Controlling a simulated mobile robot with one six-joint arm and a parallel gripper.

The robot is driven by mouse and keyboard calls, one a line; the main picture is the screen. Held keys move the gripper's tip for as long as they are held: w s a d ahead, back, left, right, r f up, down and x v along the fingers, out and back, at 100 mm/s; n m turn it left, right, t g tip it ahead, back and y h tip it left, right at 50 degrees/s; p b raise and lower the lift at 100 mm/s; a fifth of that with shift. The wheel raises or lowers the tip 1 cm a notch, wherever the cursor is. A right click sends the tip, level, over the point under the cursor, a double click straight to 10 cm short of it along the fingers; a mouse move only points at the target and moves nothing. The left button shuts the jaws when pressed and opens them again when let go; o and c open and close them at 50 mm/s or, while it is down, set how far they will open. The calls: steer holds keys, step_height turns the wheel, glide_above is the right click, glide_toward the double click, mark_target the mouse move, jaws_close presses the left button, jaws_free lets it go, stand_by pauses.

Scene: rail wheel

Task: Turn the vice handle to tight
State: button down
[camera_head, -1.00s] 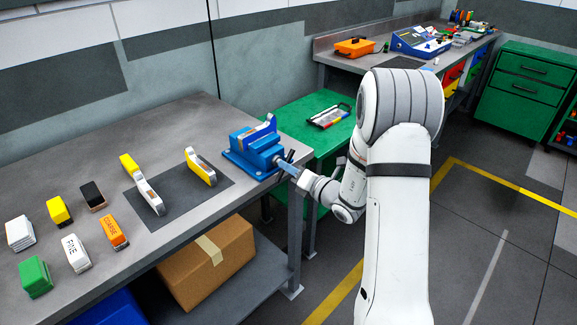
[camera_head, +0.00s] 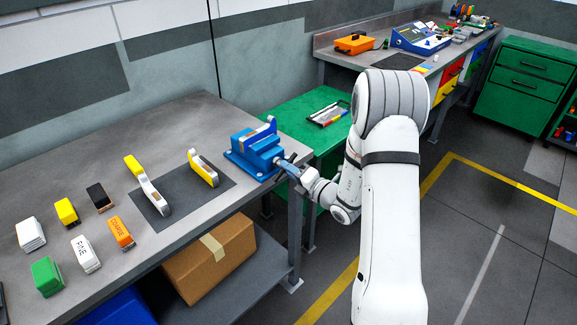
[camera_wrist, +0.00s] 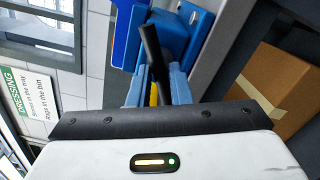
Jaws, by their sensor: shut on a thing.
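The blue vice (camera_head: 255,152) stands at the right end of the grey workbench, and its blue body also shows at the top of the wrist view (camera_wrist: 180,25). The vice handle is a dark bar (camera_wrist: 152,55), which leans a little off upright in the wrist view. My gripper (camera_head: 287,166) is at the front of the vice. In the wrist view its blue fingers (camera_wrist: 158,86) are closed around the handle. The handle's lower end is hidden between the fingers and behind the wrist housing. A strip of yellow shows between the fingers.
Sanding blocks and boxes, including an orange one (camera_head: 121,232), lie on the left of the workbench (camera_head: 190,115). Two yellow-and-white curved pieces rest on and by a dark mat (camera_head: 182,195). A cardboard box (camera_head: 212,258) sits below. A green table (camera_head: 290,125) stands behind.

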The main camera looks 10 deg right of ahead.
steer(key=shift+p, duration=0.3)
steer(key=shift+f+m+p, duration=0.1)
steer(key=shift+m+p, duration=1.6)
steer(key=shift+m, duration=0.6)
steer(key=shift+m+p, duration=0.6)
steer(key=shift+p, duration=0.05)
steer(key=c, duration=1.3)
jaws_free()
steer(key=shift+v, duration=3.5)
